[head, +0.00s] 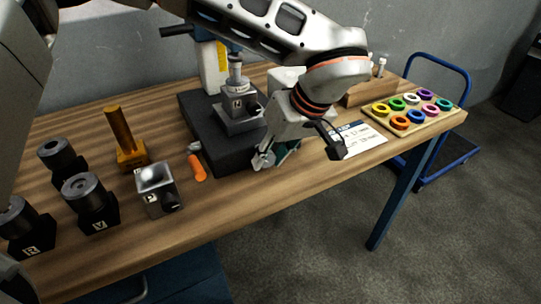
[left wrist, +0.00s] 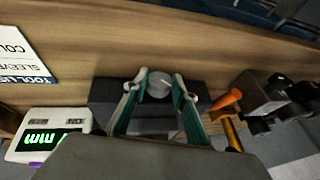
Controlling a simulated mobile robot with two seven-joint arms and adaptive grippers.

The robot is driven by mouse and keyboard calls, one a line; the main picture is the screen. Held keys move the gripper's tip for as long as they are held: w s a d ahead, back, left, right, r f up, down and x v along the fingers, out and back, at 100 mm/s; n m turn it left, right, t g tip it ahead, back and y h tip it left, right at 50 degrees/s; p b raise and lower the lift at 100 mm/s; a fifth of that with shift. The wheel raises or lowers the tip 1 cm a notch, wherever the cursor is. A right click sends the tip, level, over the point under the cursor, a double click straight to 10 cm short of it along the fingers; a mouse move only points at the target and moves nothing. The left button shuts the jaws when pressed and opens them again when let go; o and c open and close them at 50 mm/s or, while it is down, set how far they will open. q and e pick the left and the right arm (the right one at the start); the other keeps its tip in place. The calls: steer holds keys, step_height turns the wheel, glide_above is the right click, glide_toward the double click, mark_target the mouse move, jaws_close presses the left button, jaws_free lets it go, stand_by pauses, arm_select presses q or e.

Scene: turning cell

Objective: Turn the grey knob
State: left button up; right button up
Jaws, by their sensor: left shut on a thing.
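The grey knob (left wrist: 159,84) shows in the left wrist view as a round grey disc with a pale mark, on the front of a dark block (left wrist: 105,92). My left gripper (left wrist: 161,92) has its two teal-padded fingers on either side of the knob, shut on it. In the head view my left gripper (head: 275,157) reaches down to the front right end of the dark base (head: 225,150). It hides the knob there. My right gripper is not in view.
An orange-handled tool (head: 197,168) lies just left of the base. A metal cup block (head: 157,188), a brass post (head: 121,135) and several black holders (head: 89,203) stand further left. A white card (head: 362,140) and a ring tray (head: 425,120) lie to the right.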

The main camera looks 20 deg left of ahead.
arm_select(q)
steer(key=shift+s+a+r+t+h+p, duration=0.1)
steer(key=shift+s+r+t+h+p, duration=0.1)
steer(key=shift+t+h+p, duration=0.4)
steer(key=shift+a+t+h+p, duration=0.1)
steer(key=shift+t+h+p, duration=0.25)
steer(key=shift+p, duration=0.2)
steer(key=shift+f+n+t+h, duration=0.2)
steer(key=shift+n+t+h, duration=0.2)
steer(key=shift+t+h, duration=0.05)
steer(key=shift+s+a+f+t+h+b, duration=0.1)
steer(key=shift+s+f+t+h+b, duration=0.1)
steer(key=shift+t+h+b, duration=0.35)
steer(key=shift+t+h, duration=0.25)
steer(key=shift+t, duration=0.1)
steer(key=shift+r+n, duration=0.1)
steer(key=shift+n, duration=0.2)
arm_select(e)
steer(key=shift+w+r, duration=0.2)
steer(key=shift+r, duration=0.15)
